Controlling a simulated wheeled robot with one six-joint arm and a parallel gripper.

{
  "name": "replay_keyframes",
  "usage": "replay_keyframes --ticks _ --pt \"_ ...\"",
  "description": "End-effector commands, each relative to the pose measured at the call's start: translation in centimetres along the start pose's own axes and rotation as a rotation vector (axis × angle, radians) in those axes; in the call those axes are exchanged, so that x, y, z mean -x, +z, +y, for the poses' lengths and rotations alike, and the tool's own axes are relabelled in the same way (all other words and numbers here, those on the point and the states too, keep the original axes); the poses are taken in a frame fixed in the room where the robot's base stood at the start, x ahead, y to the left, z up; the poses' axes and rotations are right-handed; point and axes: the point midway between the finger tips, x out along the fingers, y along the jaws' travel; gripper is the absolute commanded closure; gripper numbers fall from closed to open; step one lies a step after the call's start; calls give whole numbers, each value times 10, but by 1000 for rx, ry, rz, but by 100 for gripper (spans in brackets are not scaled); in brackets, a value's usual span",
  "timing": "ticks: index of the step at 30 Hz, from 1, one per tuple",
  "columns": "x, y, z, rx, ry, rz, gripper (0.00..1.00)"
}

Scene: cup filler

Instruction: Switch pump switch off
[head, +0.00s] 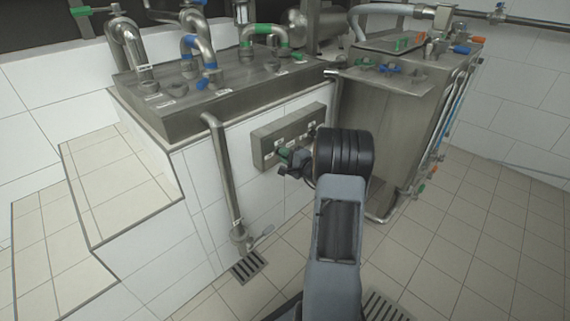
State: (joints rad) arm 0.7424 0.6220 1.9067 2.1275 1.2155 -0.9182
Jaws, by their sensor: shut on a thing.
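A grey metal switch panel (267,143) with several small labels is fixed to the white tiled wall below the metal tank top. The labels are too small to read, and the knob's on or off setting cannot be told.
A steel pipe (223,170) runs down left of the panel to a valve (240,238) above a floor drain (247,266). A metal cabinet (385,120) stands right of my arm. White tiled steps (110,190) are at left.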

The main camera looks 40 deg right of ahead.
Motion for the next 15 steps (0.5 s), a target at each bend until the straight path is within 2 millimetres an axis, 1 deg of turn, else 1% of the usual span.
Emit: replay_keyframes --ticks 1,6,15 --pt "0 -1 6 27 -1 0 100" --pt "0 0 4 99 0 0 100" --pt "0 0 2 154 2 0 100"
